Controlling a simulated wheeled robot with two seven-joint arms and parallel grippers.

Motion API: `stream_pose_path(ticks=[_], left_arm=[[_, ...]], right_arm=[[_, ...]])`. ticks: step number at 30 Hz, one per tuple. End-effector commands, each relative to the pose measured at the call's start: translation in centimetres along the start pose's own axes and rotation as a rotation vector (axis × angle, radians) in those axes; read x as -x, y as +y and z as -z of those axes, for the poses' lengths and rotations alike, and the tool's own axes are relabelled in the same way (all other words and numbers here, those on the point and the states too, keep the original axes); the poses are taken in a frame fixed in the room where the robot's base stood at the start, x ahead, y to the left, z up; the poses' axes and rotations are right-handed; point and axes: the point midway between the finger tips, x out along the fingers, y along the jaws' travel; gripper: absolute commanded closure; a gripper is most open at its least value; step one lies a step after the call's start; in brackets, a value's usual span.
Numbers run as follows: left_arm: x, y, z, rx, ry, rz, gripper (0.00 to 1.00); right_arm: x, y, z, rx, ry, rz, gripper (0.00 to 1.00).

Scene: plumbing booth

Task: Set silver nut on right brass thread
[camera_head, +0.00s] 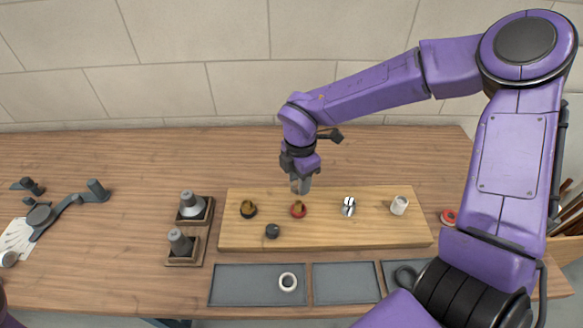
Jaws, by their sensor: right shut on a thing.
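My right gripper (300,186) points down over the wooden board and is shut on a small grey-silver thing, most likely the silver nut; the fingers mostly hide it. Just below the gripper, the right brass thread (298,206) stands upright on the board with a red ring at its base. A small gap appears to lie between the fingertips and the thread. The left brass thread (248,206), with a black ring at its base, stands to the left. My left gripper is out of view.
The wooden board (330,236) also bears a chrome fitting (348,206), a white cup-like piece (399,205) and a dark knob (272,231).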

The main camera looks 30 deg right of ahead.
Motion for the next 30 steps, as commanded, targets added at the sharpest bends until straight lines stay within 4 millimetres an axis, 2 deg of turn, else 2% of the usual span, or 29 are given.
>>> stream_pose_path(ticks=[30], left_arm=[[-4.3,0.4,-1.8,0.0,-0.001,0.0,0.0]], right_arm=[[-5.9,0.1,0.2,0.009,-0.001,0.0,0.93]])
